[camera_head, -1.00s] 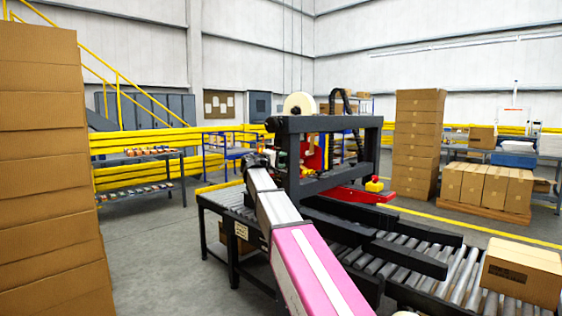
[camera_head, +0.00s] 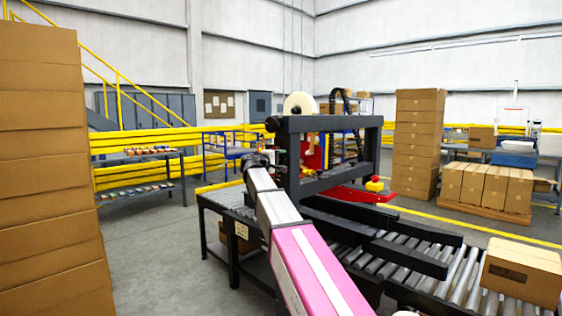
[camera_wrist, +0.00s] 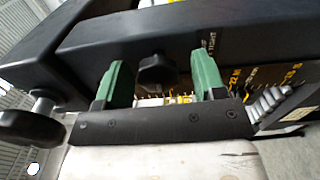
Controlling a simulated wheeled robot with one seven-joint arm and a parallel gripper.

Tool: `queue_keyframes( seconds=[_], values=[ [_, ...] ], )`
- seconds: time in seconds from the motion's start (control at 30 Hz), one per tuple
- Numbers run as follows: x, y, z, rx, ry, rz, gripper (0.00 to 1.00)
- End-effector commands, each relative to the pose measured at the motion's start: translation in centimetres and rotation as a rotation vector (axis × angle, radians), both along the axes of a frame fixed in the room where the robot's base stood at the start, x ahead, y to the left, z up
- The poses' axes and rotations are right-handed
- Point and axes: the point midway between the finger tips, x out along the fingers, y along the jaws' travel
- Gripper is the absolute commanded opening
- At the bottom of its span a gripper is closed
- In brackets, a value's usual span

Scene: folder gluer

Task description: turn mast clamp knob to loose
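A black lobed knob (camera_wrist: 157,72) sits on the dark machine frame in the wrist view, between the two green fingers of my gripper (camera_wrist: 161,79). The fingers are open, with a visible gap on each side of the knob.
A larger round black knob (camera_wrist: 28,130) on a shaft stands left of my gripper in the wrist view. A yellow-marked scale (camera_wrist: 262,78) lies to the right. The roller conveyor (camera_head: 462,275) carries a carton (camera_head: 522,272). Stacked cardboard (camera_head: 48,160) stands at the left.

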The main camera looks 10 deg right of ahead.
Motion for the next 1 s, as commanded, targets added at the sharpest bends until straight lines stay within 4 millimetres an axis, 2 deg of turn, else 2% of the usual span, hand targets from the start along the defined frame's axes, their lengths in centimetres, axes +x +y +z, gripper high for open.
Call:
queue_keyframes(
  seconds=[0.37, 0.47, 0.8, 1.0],
  values=[
    [-0.4, 0.4, 0.0, 0.0, -0.001, 0.0, 0.64],
    [-1.2, 1.4, 0.0, 0.0, -0.001, 0.0, 0.64],
    [-4.9, 6.5, 0.0, 0.0, -0.001, 0.001, 0.64],
    [-6.1, 8.3, 0.0, 0.001, -0.001, 0.0, 0.64]
  ],
)
